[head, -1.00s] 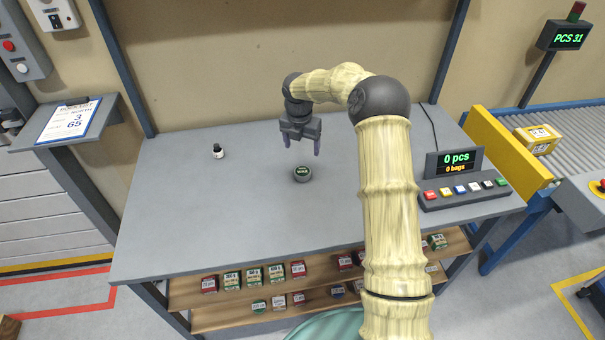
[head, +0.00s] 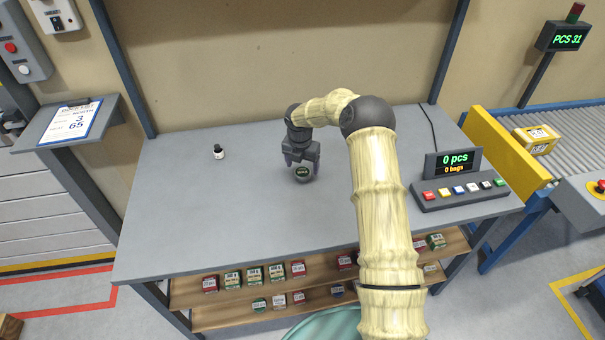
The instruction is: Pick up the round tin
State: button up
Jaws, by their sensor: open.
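The round tin (head: 302,175) is small and dark with a pale label on its lid. It sits on the grey table (head: 230,215), near the middle. My gripper (head: 302,168) is open and low over the tin, with its fingers pointing down on either side of it. The gripper partly covers the tin's far side. I cannot tell whether the fingers touch the tin.
A small white bottle with a black cap (head: 218,152) stands on the table to the left. A button panel with a display (head: 462,185) is at the right. Shelves with several small boxes (head: 255,276) lie under the front edge.

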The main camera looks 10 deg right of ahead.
aim_at(302, 174)
jog(key=shift+w+f, duration=0.15)
jog(key=shift+f, duration=1.3)
jog(key=c, duration=1.1)
